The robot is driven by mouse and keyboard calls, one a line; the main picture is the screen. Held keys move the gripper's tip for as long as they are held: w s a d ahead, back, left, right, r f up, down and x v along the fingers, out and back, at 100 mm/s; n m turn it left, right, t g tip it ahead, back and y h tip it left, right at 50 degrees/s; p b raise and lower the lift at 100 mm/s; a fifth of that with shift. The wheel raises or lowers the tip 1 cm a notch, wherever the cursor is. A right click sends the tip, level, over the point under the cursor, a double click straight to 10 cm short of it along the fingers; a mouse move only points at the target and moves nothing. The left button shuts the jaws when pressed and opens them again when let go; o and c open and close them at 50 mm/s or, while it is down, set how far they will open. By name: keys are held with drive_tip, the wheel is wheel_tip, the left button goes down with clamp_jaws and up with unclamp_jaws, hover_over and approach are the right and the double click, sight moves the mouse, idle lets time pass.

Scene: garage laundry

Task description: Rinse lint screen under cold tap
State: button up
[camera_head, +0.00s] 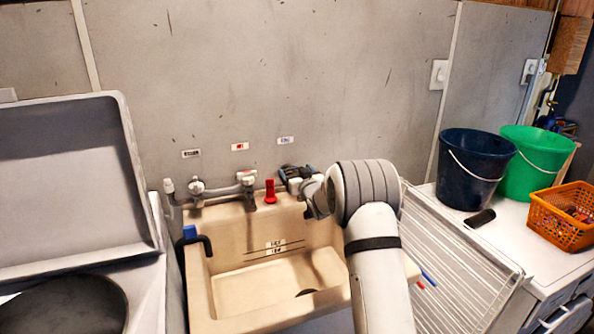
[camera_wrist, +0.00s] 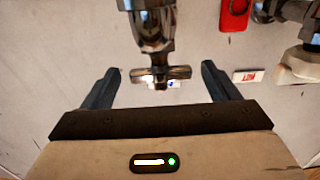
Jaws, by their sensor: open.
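My gripper (camera_wrist: 161,70) is open, its two dark fingers on either side of a metal tap with a cross handle (camera_wrist: 176,73). The handle sits between the fingertips with space on both sides; contact cannot be told. A label with blue marking is partly hidden behind it. In the head view my gripper (camera_head: 293,178) is at the wall above the beige sink (camera_head: 197,290), below the blue-marked label (camera_head: 286,140), and mostly covers this tap. I cannot make out a lint screen in either view.
Another tap (camera_head: 245,178) is under the red label (camera_head: 240,146). A raised lid (camera_head: 75,180) stands left. Right are a white slatted rack (camera_head: 455,270), a dark bucket (camera_head: 470,165), a green bucket (camera_head: 535,160) and an orange basket (camera_head: 558,227). My arm crosses the sink's right side.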

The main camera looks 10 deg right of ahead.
drive_tip(key=shift+w+a, duration=0.1)
drive_tip(key=shift+w, duration=0.25)
drive_tip(key=shift+c, duration=0.3)
drive_tip(key=c, duration=0.9)
